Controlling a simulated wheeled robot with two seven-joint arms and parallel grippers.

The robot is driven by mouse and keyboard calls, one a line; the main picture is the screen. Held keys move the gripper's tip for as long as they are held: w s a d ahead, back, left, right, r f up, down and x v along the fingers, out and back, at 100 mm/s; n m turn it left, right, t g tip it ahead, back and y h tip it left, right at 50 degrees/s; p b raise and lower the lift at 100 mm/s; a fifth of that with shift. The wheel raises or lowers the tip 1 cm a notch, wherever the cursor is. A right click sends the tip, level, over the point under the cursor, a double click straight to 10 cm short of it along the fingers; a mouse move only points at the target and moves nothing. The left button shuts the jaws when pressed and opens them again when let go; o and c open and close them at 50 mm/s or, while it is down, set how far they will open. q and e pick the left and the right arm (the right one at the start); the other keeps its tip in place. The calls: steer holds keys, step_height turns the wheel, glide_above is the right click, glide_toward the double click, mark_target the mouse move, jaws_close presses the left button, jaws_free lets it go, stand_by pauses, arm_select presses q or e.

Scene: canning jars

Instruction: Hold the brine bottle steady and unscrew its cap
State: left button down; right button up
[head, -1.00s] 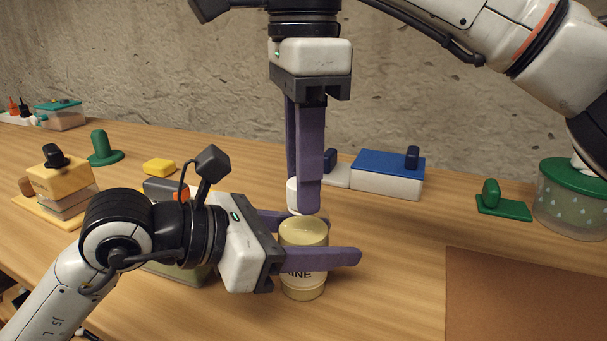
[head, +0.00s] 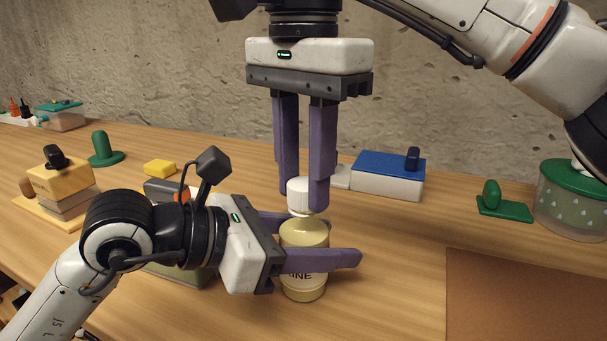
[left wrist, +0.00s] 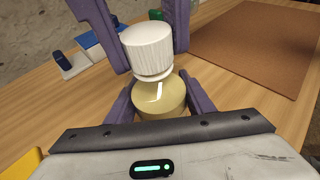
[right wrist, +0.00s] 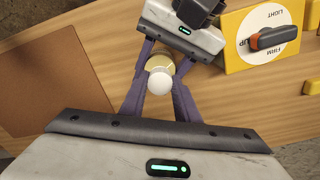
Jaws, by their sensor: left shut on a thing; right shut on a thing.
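The brine bottle (head: 303,236), pale yellow with a dark printed label, stands upright on the table. It also shows in the left wrist view (left wrist: 160,98). My left gripper (head: 310,240) comes in level from the left and is shut on the bottle's body. The white ribbed cap (head: 299,196) sits at the bottle's neck and shows large in the left wrist view (left wrist: 147,49). My right gripper (head: 303,200) points straight down and is shut on the cap. From above, the cap (right wrist: 159,83) covers part of the bottle top. The cap's threads are hidden.
A brown mat (head: 525,295) lies at the right. A blue-lidded white box (head: 388,175), a green-handled plate (head: 504,206) and a green-lidded container (head: 572,200) stand behind it. A yellow-topped block (head: 60,178) and a green knob (head: 103,150) are at the left.

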mark_target(303, 183)
steer(key=shift+r, duration=0.1)
steer(key=shift+r, duration=0.95)
steer(key=shift+r, duration=2.05)
arm_select(q)
steer(key=c, duration=0.8)
jaws_free()
steer(key=shift+o, duration=0.2)
